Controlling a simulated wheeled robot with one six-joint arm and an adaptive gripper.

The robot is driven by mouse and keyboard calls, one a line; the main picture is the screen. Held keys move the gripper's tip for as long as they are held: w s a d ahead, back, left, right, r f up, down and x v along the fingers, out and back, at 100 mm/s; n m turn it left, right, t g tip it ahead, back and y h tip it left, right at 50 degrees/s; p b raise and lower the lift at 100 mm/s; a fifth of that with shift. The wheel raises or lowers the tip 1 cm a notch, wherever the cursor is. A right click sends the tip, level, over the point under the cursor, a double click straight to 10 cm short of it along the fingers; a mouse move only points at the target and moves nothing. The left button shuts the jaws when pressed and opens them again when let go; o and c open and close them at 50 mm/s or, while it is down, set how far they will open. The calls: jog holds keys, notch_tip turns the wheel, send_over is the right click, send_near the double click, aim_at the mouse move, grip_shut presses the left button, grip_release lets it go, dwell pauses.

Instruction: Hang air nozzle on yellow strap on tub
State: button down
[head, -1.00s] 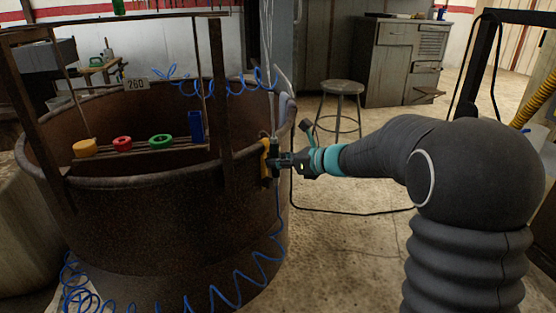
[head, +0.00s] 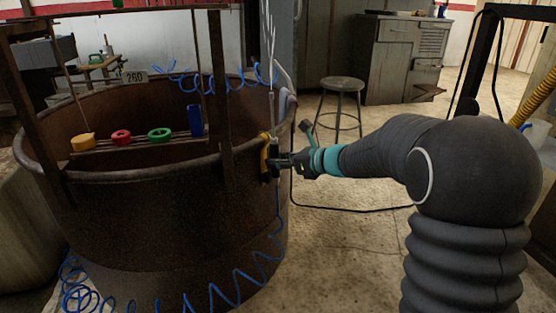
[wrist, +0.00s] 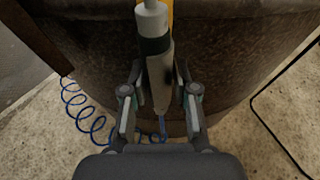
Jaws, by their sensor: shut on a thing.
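The tub (head: 150,215) is a large rusty brown round vessel at the left of the head view. The yellow strap (head: 264,158) hangs at its right rim, and a bit of it shows at the top of the wrist view (wrist: 167,10). The air nozzle (wrist: 156,65), pale grey with a dark green band, stands between my fingers in the wrist view. My gripper (head: 281,160) is shut on it, close against the strap at the tub's outer wall. Whether the nozzle hangs on the strap I cannot tell. A blue coiled hose (head: 235,285) runs down from below the nozzle.
A rail inside the tub carries yellow, red and green rings (head: 160,134) and a blue block (head: 195,121). A rusty upright (head: 219,90) stands left of the strap. A stool (head: 342,85) and cabinet (head: 400,60) stand behind. A black cable (head: 350,208) crosses the open floor.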

jog(key=c, duration=0.8)
grip_release()
jog(key=shift+f, duration=0.1)
jog(key=shift+d, duration=0.1)
